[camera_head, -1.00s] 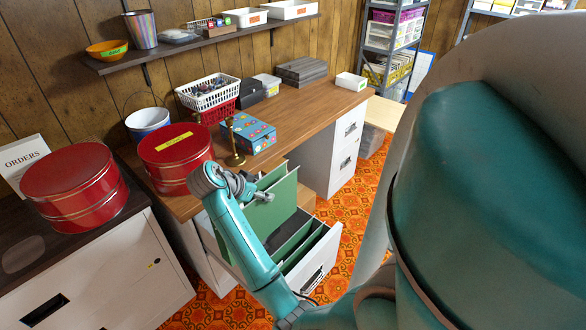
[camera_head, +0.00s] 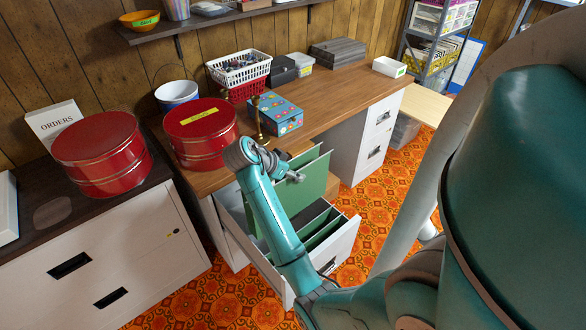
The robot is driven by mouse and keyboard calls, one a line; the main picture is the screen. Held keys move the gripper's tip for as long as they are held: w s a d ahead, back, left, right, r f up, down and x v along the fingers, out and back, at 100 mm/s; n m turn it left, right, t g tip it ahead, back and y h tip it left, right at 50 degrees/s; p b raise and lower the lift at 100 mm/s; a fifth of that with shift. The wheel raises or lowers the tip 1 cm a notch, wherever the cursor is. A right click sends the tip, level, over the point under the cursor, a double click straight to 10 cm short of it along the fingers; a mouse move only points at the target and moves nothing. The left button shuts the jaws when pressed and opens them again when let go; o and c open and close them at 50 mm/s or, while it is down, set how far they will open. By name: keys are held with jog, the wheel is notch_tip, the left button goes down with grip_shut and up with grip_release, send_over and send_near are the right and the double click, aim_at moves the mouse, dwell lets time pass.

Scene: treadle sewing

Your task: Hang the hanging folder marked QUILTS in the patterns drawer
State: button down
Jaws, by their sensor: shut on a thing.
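A green hanging folder (camera_head: 315,180) stands upright over the open drawer (camera_head: 346,247) of the white cabinet under the wooden desk. My gripper (camera_head: 292,176) is at the folder's upper left part and shut on it; my arm hides part of the folder and of the drawer's left side. The QUILTS marking cannot be read from here. Other green folders (camera_head: 324,232) hang in the front part of the drawer, with dark gaps between them. I cannot tell whether the held folder's lower edge is inside the drawer or whether its hooks touch the rails.
On the desk (camera_head: 335,97) near the drawer stand a brass candlestick (camera_head: 257,125), a blue patterned box (camera_head: 277,116) and a red round tin (camera_head: 200,140). A white cabinet with another red tin (camera_head: 103,150) stands at left. Orange patterned floor (camera_head: 385,190) is clear right of the drawer.

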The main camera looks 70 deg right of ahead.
notch_tip(320, 180, down, 24)
dwell(2.0)
jog(key=shift+f, duration=0.1)
jog(key=shift+c, duration=1.7)
grip_release()
jog(key=v, duration=1.2)
